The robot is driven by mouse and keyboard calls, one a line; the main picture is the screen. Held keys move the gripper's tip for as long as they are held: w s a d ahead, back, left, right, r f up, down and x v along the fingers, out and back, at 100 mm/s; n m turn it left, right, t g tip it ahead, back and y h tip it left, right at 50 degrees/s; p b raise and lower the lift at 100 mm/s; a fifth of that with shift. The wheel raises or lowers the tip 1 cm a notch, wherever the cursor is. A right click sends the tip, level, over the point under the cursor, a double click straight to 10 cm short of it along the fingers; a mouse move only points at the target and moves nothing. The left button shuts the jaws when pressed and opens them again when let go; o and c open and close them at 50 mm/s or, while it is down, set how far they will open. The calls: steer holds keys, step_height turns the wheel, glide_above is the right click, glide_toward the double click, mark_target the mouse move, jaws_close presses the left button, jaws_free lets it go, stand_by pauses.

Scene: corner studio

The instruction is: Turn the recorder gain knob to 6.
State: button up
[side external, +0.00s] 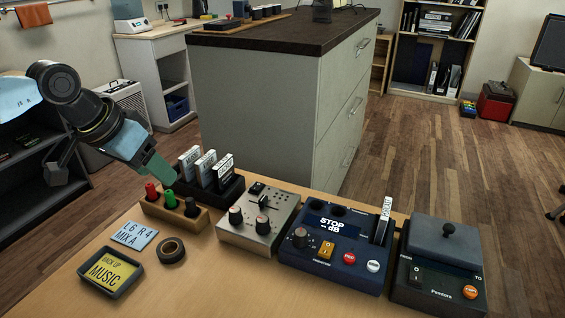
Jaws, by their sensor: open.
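The recorder (318,275) is a dark blue box on the wooden table, with a lit display (332,230) reading "STOP" above "dB". A black knob (300,237) sits on its left front; it appears to be the gain knob, but its scale and pointer are too small to read. An orange switch (326,249), a red button (348,259) and a white button (373,266) lie to the knob's right. My gripper (160,176) is open at the table's left back, above the coloured pegs and well left of the recorder. Its fingers show only partly.
A silver mixer box (246,238) with dark knobs stands left of the recorder; a black box (440,262) stands right. Near my gripper are a wooden peg block (160,212) and a rack (232,188) of upright cards. Tape (171,250) and a yellow-label tray (108,275) lie front left.

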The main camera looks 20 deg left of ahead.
steer(key=w+d+r+m+g, duration=0.1)
steer(key=w+d+r+g, duration=0.15)
steer(key=w+d, duration=0.65)
steer(key=m+g, duration=0.1)
steer(key=g, duration=0.2)
glide_above(300, 232)
step_height(300, 232, down, 4)
steer(key=shift+y, duration=0.3)
step_height(300, 232, down, 12)
steer(key=shift+r, duration=0.1)
steer(key=shift+c, duration=0.3)
jaws_close()
